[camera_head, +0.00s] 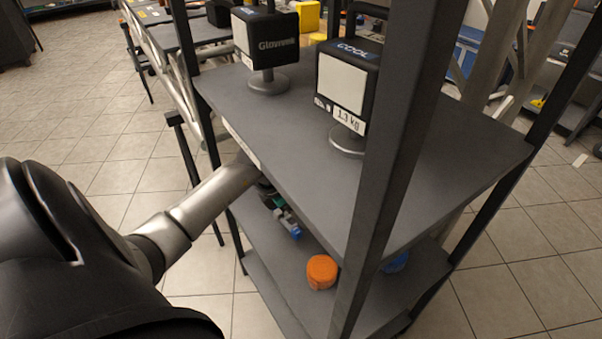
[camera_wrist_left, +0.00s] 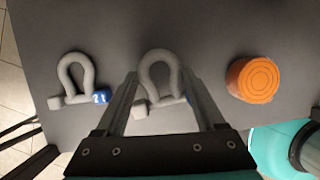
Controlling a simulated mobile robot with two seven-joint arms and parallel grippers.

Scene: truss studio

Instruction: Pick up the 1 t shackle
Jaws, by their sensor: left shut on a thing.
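Two grey shackles lie on the dark shelf in the left wrist view. The middle shackle (camera_wrist_left: 157,55) has its bow and pin between the fingers of my left gripper (camera_wrist_left: 160,78), which is shut on it. A finger covers most of its blue pin end, so its marking cannot be read. The other shackle (camera_wrist_left: 77,60), to the left, is apart from the gripper and has a blue pin end that seems to read 2. In the head view my left arm reaches under the upper shelf, which hides the gripper. My right gripper is not seen.
An orange roll (camera_wrist_left: 254,79) stands right of the gripper, also on the lower shelf in the head view (camera_head: 322,271). A teal round thing (camera_wrist_left: 268,150) is at the lower right. The upper shelf (camera_head: 300,140) and a dark post (camera_head: 385,150) bound the space.

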